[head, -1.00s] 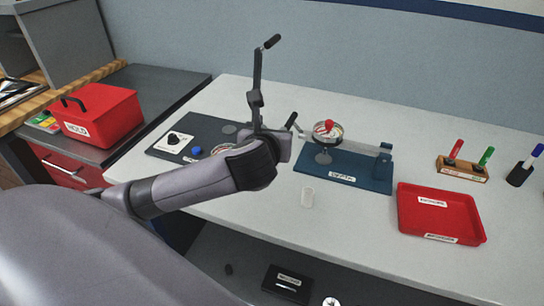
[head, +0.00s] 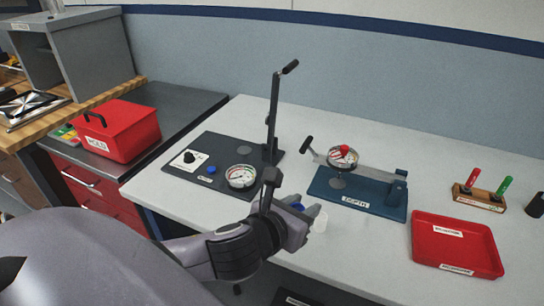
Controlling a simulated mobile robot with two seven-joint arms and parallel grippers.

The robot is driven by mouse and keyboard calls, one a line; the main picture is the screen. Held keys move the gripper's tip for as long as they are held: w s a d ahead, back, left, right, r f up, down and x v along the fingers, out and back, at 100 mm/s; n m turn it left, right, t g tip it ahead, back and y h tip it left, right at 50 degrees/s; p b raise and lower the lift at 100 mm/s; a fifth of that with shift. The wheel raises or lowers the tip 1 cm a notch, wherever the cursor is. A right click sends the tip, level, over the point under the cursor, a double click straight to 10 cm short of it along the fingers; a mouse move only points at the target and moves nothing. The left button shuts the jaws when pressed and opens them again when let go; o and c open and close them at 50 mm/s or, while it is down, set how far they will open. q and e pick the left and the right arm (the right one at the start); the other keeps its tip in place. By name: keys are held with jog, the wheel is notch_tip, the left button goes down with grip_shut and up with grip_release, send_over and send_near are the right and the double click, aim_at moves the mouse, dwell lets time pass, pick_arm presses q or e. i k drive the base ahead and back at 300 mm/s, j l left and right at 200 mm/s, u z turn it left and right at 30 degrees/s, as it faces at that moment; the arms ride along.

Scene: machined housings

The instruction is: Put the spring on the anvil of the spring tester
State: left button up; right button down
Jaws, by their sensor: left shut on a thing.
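A small pale cylinder, which I take to be the spring (head: 320,222), stands on the light table in front of the blue depth fixture. My left gripper (head: 312,213) reaches it from the left and is shut on it; the fingers partly hide it. The spring tester (head: 215,152) is a dark base to the left, with a dial, a black knob, a blue button and an upright post with a lever. A flat grey disc on its base looks like the anvil (head: 244,150), and nothing is on it. My right gripper is not in view.
The blue depth fixture (head: 340,190) with a dial and arm stands just behind the spring. A red tray (head: 440,225) lies at the right, with a marker holder (head: 478,202) behind it. A red box (head: 118,130) sits on the dark cabinet at left.

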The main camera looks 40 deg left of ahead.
aim_at(244, 150)
jog(key=i+j, duration=0.1)
jog(key=j, duration=0.6)
jog(key=i+j, duration=0.1)
jog(key=j, duration=0.6)
